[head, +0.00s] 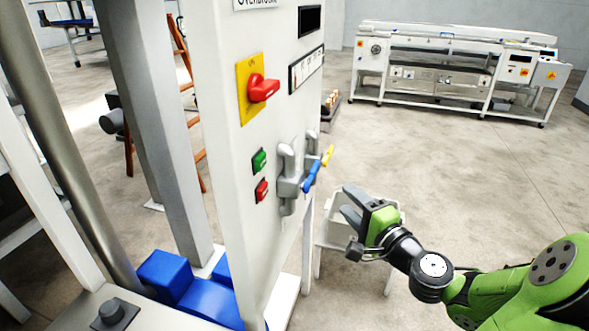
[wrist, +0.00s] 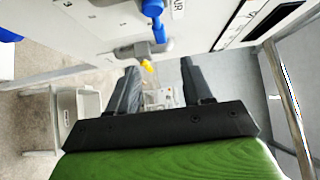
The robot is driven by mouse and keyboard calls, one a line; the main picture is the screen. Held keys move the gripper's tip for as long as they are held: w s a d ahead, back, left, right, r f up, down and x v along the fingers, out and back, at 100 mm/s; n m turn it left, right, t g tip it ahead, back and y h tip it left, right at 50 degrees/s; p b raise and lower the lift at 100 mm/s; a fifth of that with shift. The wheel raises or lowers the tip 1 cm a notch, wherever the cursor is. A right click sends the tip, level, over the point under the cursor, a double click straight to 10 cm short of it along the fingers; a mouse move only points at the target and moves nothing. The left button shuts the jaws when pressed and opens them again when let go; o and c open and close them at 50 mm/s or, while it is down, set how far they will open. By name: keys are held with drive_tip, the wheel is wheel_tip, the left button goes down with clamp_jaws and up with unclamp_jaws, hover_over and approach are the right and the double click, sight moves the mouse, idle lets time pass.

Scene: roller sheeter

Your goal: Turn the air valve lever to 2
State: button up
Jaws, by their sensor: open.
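A grey valve fitting (head: 287,185) sits on the side of the white panel. In the wrist view the blue lever (wrist: 159,30) is next to a label (wrist: 178,8) that seems to read AIR, and the yellow lever (wrist: 147,65) lies beyond the fingertips. My gripper (head: 349,218) is open and empty, to the right of and below the levers in the head view, apart from them. The position marks of the valve cannot be read.
The panel (head: 225,150) also carries a red rotary switch (head: 263,88) on a yellow plate, a green button (head: 259,161) and a red button (head: 262,191). A white bin (head: 335,228) stands behind my gripper. A long machine (head: 440,70) is far back; open floor lies between.

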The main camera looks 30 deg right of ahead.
sight(316, 172)
drive_tip(key=w, duration=1.5)
drive_tip(key=shift+w+d+b, duration=0.1)
drive_tip(key=shift+d+b, duration=0.25)
clamp_jaws()
